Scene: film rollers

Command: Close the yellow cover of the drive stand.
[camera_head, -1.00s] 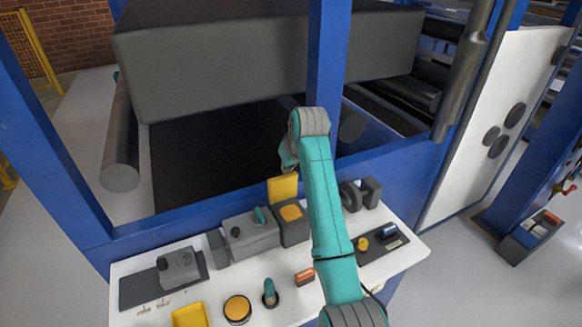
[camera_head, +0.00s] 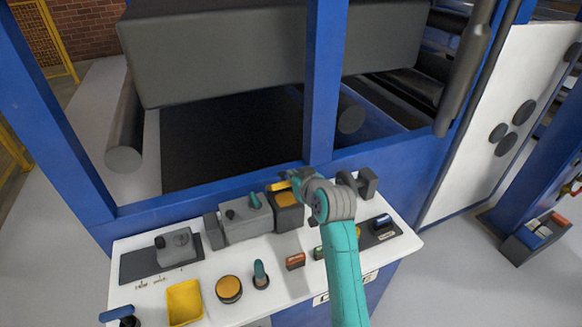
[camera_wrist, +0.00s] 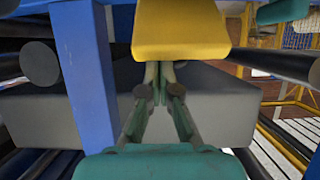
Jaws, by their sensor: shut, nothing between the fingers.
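The drive stand (camera_head: 289,219) is a dark grey box on the white console, with a yellow pad on its top. Its yellow cover (camera_head: 279,186) shows only as a narrow strip at the back of the box, partly hidden by my gripper (camera_head: 291,178); its exact angle is hard to tell. In the wrist view the cover (camera_wrist: 180,32) is a broad yellow plate at the top centre. My gripper (camera_wrist: 158,80) is shut and empty, its fingertips close to the plate's lower edge. I cannot tell whether they touch it.
A grey box with a teal lever (camera_head: 246,218) stands just left of the drive stand. Dark grey rings (camera_head: 367,182) stand to its right. A blue frame post (camera_head: 325,85) rises behind. The console front holds a yellow tray (camera_head: 184,302) and several knobs.

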